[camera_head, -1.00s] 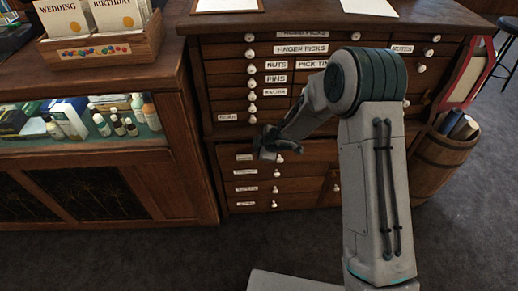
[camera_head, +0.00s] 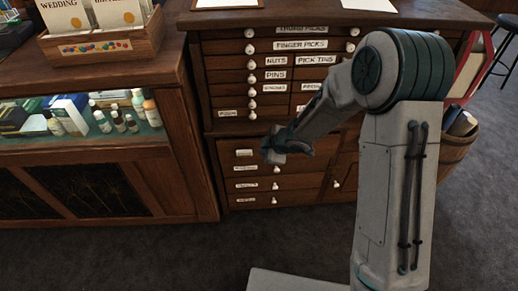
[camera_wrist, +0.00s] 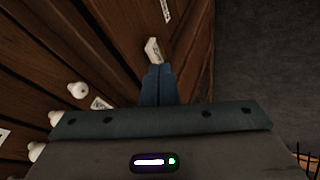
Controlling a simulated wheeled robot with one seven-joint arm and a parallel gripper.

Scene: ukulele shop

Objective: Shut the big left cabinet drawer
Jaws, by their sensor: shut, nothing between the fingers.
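The big left drawer appears to be the top left front of the lower cabinet, with a small pale label (camera_head: 243,153) in the head view. My gripper (camera_head: 268,153) is in front of this drawer and hides its knob. In the wrist view my shut fingers (camera_wrist: 157,86) hold nothing and point at the wooden front, with their tips close to a small white piece (camera_wrist: 153,50), a label or a knob. I cannot tell whether they touch the wood, or how far the drawer stands out.
The upper cabinet has several small labelled drawers with white knobs (camera_head: 251,65). Lower drawers (camera_head: 255,198) sit beneath the big one. A glass display counter (camera_head: 90,150) stands left, and a wooden barrel (camera_head: 457,150) right. The dark floor (camera_head: 200,255) in front is clear.

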